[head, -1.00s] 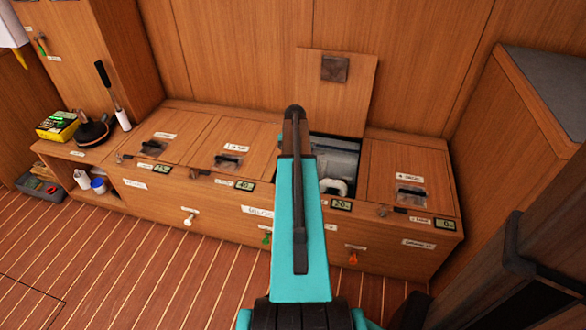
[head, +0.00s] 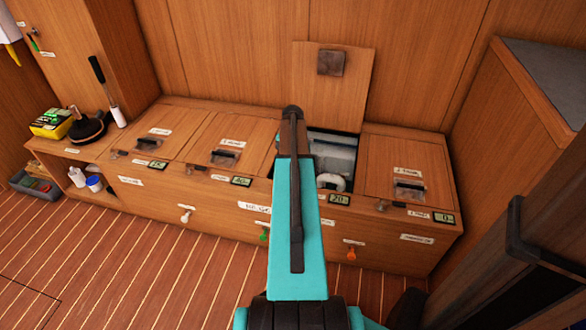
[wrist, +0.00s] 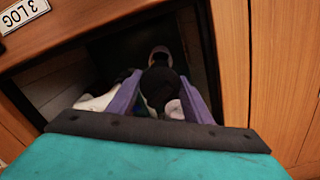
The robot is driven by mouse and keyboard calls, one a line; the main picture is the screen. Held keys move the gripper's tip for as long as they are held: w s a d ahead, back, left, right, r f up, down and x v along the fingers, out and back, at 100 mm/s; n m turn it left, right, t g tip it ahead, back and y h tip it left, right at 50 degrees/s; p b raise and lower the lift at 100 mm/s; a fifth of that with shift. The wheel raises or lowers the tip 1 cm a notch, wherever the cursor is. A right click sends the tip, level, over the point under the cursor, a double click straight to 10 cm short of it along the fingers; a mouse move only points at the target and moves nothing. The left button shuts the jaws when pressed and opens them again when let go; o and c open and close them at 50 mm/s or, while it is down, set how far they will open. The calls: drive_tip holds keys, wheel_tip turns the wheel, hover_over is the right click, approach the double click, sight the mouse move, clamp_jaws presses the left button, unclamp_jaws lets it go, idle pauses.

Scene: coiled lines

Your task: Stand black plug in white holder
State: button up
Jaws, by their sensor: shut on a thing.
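In the wrist view, my gripper (wrist: 159,88) has its two purple fingers inside the open, dark compartment. They are shut on a dark rounded thing, which looks like the black plug (wrist: 158,80). A pale rounded rim (wrist: 160,52) shows just beyond the plug. It may be the white holder, but I cannot tell whether the plug is in it or apart. In the head view, my teal arm hides the gripper and the plug. A white looped thing (head: 331,182) lies at the compartment's front, to the right of my arm.
The compartment's wooden lid (head: 333,85) stands open against the back wall. Closed lids with clear handles lie either side, such as the right one (head: 405,165). A dark round tool (head: 88,128) and a yellow-green box (head: 52,122) stand at the far left. The striped floor (head: 130,255) is clear.

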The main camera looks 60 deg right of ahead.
drive_tip(key=shift+f+b, duration=1.1)
drive_tip(key=shift+f, duration=0.55)
drive_tip(key=shift+p, duration=1.2)
idle(1.1)
drive_tip(key=shift+f+b, duration=0.45)
drive_tip(key=shift+f, duration=1.95)
idle(1.1)
drive_tip(key=o, duration=1.2)
